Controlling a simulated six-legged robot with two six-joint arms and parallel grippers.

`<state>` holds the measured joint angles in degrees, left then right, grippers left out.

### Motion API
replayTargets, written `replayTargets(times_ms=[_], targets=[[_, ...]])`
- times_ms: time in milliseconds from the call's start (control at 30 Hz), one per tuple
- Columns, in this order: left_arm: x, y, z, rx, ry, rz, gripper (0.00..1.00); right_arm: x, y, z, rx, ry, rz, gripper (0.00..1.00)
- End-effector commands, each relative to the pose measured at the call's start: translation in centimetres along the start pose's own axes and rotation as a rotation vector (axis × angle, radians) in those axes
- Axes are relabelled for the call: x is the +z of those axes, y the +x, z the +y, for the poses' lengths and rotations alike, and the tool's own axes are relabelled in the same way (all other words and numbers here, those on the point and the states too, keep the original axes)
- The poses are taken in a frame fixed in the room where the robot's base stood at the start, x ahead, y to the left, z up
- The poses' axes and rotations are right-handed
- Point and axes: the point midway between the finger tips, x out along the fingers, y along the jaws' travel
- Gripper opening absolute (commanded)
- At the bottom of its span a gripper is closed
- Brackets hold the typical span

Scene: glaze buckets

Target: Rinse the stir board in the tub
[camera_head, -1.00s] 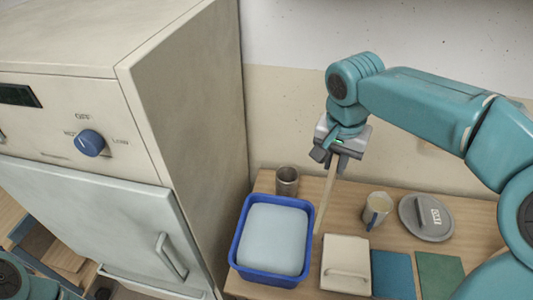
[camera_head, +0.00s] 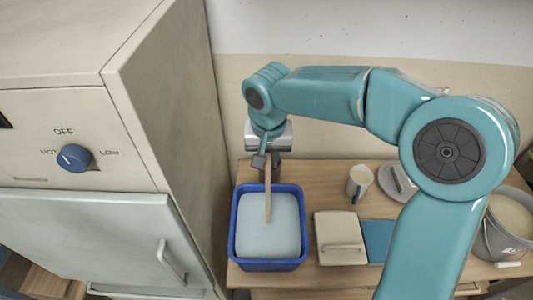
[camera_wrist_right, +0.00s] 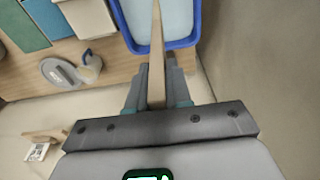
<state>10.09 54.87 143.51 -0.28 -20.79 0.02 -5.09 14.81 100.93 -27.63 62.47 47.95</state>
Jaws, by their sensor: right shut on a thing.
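The stir board (camera_head: 267,195) is a thin pale wooden stick. My right gripper (camera_head: 267,163) is shut on its upper part and holds it roughly upright over the tub. The blue tub (camera_head: 238,222) stands on the table and is filled with pale blue water (camera_head: 255,237). The board's lower end meets the water area in the head view; I cannot tell how deep it dips. In the right wrist view the board (camera_wrist_right: 157,45) extends from between the fingers (camera_wrist_right: 157,92) across the tub (camera_wrist_right: 187,44). My left gripper is not in view.
A tall beige cabinet (camera_head: 195,130) stands close left of the tub. Right of it are a cream lidded box (camera_head: 335,230), a blue tile (camera_head: 377,238), a mug (camera_head: 359,180) and a grey lid (camera_head: 395,182). A bucket (camera_head: 500,235) is at far right.

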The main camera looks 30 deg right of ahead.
Motion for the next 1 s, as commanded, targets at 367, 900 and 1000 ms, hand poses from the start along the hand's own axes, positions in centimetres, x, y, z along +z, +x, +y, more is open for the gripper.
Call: replayTargets(times_ms=[367, 900, 1000], targets=[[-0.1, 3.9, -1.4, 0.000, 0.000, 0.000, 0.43, 0.6, 4.7, -0.1, 0.001, 0.002, 0.000, 0.00], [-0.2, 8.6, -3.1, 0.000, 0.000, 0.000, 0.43, 1.4, 10.5, -0.3, 0.002, 0.002, 0.000, 0.00], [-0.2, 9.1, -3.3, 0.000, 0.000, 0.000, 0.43, 1.5, 11.2, -0.3, 0.001, 0.002, 0.000, 0.00]])
